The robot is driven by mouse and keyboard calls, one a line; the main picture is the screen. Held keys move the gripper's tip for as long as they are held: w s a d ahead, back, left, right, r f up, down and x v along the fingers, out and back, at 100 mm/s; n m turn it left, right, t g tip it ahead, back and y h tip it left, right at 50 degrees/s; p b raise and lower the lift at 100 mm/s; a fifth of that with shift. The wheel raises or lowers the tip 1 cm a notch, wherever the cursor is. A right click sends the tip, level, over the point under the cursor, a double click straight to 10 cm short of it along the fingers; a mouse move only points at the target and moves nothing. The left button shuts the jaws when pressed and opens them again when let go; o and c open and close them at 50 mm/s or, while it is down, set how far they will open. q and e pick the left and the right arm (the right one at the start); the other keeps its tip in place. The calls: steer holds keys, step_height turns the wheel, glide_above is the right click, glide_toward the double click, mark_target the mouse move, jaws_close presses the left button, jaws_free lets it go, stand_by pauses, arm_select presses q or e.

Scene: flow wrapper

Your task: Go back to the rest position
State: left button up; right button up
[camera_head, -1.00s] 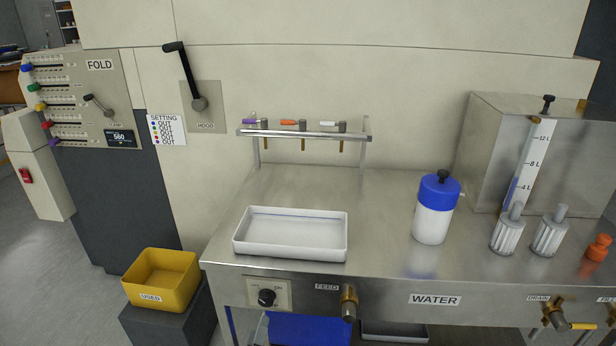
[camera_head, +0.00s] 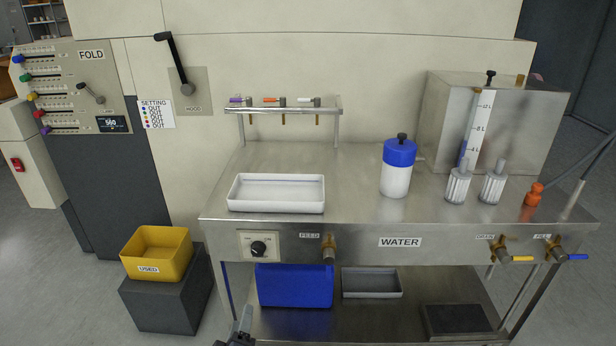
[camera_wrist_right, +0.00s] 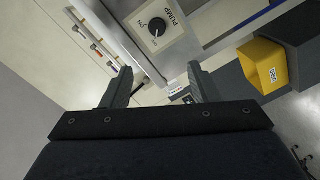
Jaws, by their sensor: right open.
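My right gripper (camera_head: 240,332) shows only as a small dark part at the bottom edge of the head view, in front of the steel bench (camera_head: 360,222). In the right wrist view the same gripper (camera_wrist_right: 160,74) has its two fingers wide apart with nothing between them. Past the fingers, the wrist view shows the pump knob (camera_wrist_right: 157,26) and the yellow bin (camera_wrist_right: 263,66). My left gripper is in no view.
A white tray (camera_head: 276,206), a blue-capped bottle (camera_head: 396,178) and a steel tank (camera_head: 440,110) stand on the bench. The yellow bin (camera_head: 160,268) sits on a dark block at left. A blue crate (camera_head: 294,288) is on the lower shelf. Floor at far left is clear.

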steer(key=w+d+r+m+g+y, duration=0.4)
steer(key=w+d+r+m+g, duration=0.15)
steer(key=d+r, duration=0.4)
steer(key=s+d+r+m+g+y, duration=0.2)
steer(key=s+d+r+m+y, duration=0.1)
steer(key=d+r, duration=0.4)
steer(key=s+d+f+m+g+h, duration=0.1)
steer(key=s+d+f+m+g, duration=0.15)
steer(key=s+d, duration=0.85)
steer(key=s+d+f+m+g+h, duration=0.1)
steer(key=s+d+m+g+h, duration=0.15)
steer(key=s+d, duration=0.8)
step_height(320, 180, up, 16)
steer(key=s+a+p, duration=0.2)
steer(key=p, duration=1.3)
steer(key=shift+a+f+t+y, duration=0.2)
steer(key=shift+a+t+y, duration=0.1)
steer(key=shift+t+y, duration=0.05)
steer(key=shift+s, duration=0.1)
